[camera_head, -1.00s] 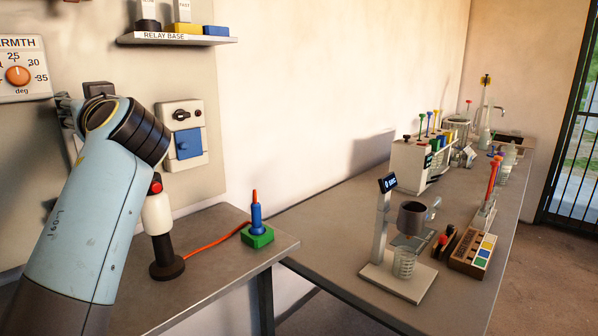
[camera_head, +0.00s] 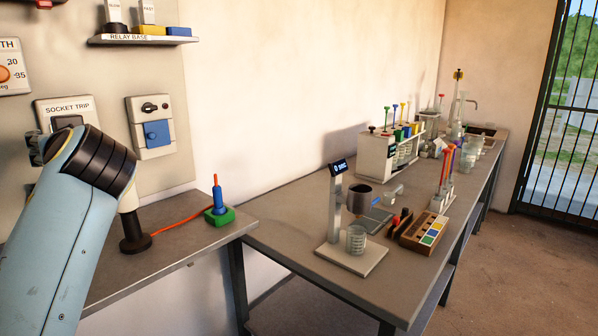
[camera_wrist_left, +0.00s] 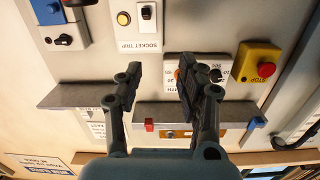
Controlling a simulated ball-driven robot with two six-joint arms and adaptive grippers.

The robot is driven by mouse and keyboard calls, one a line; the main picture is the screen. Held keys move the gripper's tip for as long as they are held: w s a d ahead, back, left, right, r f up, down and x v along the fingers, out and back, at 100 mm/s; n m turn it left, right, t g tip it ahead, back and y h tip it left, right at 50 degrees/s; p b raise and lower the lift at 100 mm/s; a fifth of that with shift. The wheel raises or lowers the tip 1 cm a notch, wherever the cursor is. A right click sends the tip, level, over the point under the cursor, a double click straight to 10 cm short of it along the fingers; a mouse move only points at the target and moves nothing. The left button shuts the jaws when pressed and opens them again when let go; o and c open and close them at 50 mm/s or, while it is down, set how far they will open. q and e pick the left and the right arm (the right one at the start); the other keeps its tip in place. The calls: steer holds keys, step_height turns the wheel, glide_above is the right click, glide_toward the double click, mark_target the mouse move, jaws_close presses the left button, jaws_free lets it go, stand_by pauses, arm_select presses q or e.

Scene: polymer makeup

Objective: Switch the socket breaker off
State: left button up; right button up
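The panel labelled SOCKET TRIP (camera_head: 82,104) is on the wall at the left in the head view, with a dark part showing below its label. My left arm hides its lower part. In the left wrist view, the panel (camera_wrist_left: 137,44) appears upside down at the top edge, with a yellow round button (camera_wrist_left: 124,18) and a black-and-white switch (camera_wrist_left: 147,14). My left gripper (camera_wrist_left: 158,76) is open and empty there, its fingers apart from that panel. In the head view, the left gripper (camera_head: 38,148) is mostly hidden behind its arm. My right gripper is not in view.
A wall box with a blue cover (camera_head: 157,134) is right of the panel. A relay shelf (camera_head: 141,39) is above. The wrist view shows a yellow stop box (camera_wrist_left: 259,62). A black-based stand (camera_head: 136,243) and blue-green device (camera_head: 219,212) are on the bench.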

arm_select(q)
steer(key=s+d+f+m+g+h, duration=0.2)
steer(key=s+f+m+g+h, duration=0.3)
steer(key=s+f, duration=1.15)
steer(key=s+d+f+m+g+h, duration=0.1)
steer(key=s+d+f+m+h, duration=0.25)
steer(key=s, duration=0.45)
steer(key=s+d+f+m+g+h, duration=0.2)
steer(key=s+d+f+h, duration=0.25)
steer(key=s, duration=0.35)
step_height(320, 180, down, 31)
steer(key=s+a+g+b, duration=0.1)
steer(key=s+a+b, duration=0.1)
steer(key=a+b, duration=0.15)
steer(key=s+f+n+g+b, duration=0.1)
steer(key=s+f+b, duration=0.2)
steer(key=s+f, duration=1.5)
steer(key=shift+s+g+y, duration=0.3)
steer(key=shift+s, duration=0.05)
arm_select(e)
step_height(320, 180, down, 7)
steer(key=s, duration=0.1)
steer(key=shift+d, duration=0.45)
